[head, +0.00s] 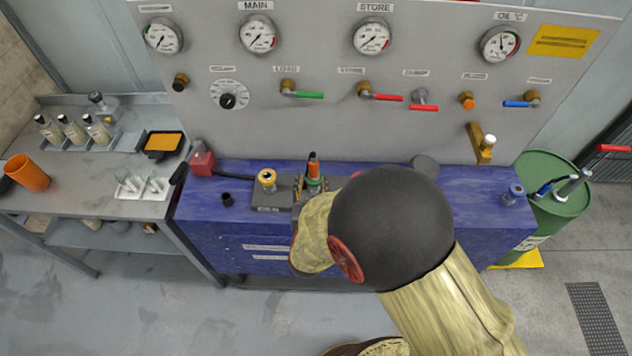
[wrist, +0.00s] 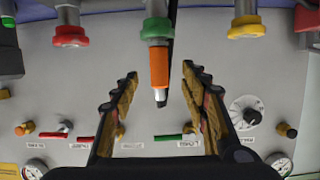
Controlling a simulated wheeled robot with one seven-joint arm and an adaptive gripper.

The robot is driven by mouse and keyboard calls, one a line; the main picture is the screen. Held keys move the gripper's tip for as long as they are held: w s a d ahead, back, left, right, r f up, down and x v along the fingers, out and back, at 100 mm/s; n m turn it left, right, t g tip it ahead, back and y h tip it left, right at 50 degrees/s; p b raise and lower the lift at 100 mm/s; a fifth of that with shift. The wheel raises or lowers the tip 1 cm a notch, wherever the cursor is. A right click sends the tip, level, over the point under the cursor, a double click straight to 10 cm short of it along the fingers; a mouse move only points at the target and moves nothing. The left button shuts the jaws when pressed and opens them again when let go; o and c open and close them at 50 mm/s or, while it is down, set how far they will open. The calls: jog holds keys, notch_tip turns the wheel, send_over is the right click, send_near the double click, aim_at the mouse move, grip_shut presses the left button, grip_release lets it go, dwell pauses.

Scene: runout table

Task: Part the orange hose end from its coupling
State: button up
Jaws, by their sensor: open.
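My gripper (wrist: 160,74) is open, with one finger on each side of the hose end and visible gaps on both sides. In the head view the orange hose end (head: 314,166) stands upright above the green ring (head: 315,183) on the blue bench. My wrist and forearm hide most of the gripper there.
A yellow-ringed coupling (head: 267,178) is left of the green one; a red-ringed coupling (wrist: 71,36) is on its other side. The grey panel (head: 330,130) with gauges and valve levers rises behind. A green drum (head: 556,190) stands right of the blue bench (head: 215,235).

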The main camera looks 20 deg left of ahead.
aim_at(313, 170)
jog(key=shift+w+r, duration=0.2)
jog(key=shift+r, duration=0.05)
jog(key=shift+w+f, duration=0.1)
jog(key=shift+w, duration=0.25)
jog(key=x, duration=0.7)
jog(key=shift+s, duration=0.1)
jog(key=shift+c, duration=0.9)
grip_shut()
